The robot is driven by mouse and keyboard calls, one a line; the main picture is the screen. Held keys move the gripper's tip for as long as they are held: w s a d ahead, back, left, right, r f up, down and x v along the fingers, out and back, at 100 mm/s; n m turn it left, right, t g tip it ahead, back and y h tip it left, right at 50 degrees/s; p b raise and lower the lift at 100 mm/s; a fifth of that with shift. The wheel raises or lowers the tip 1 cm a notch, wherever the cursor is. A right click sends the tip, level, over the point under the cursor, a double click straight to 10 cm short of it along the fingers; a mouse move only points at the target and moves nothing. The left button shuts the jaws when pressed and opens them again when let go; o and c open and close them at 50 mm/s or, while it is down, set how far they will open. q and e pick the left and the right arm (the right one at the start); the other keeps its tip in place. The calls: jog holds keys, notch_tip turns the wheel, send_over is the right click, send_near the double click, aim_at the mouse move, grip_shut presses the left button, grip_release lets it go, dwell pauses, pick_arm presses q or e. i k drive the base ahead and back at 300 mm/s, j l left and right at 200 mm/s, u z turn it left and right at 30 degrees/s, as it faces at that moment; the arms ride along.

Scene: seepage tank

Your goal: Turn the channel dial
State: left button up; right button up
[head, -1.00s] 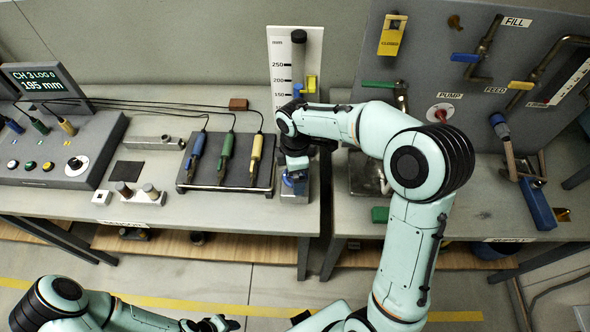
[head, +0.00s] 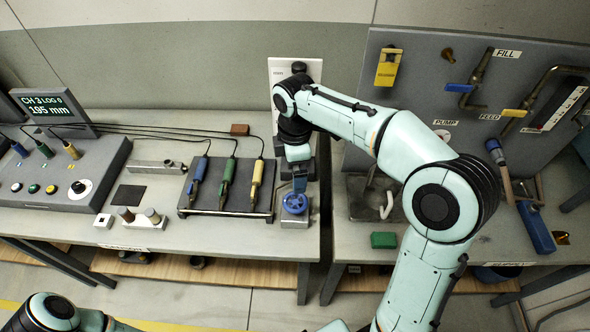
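The channel dial (head: 79,187) is a black knob on a round white plate, on the front right of the grey console (head: 40,203) at the left. No gripper is near it. The console's screen (head: 50,104) reads CH 3, LOG 0, 195 mm. My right arm reaches in from the right, and its gripper end (head: 298,168) points down just above and behind a blue handwheel (head: 295,204). Its fingers are not clear, so I cannot tell open from shut. My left gripper is out of view; only part of that arm shows at the bottom left.
A black tray (head: 226,212) holds blue, green and yellow cabled probes. A green block (head: 384,240) lies on the right bench. A grey panel (head: 420,70) with pipes and valves stands behind.

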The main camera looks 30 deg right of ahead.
aim_at(79, 187)
jog(key=k, duration=1)
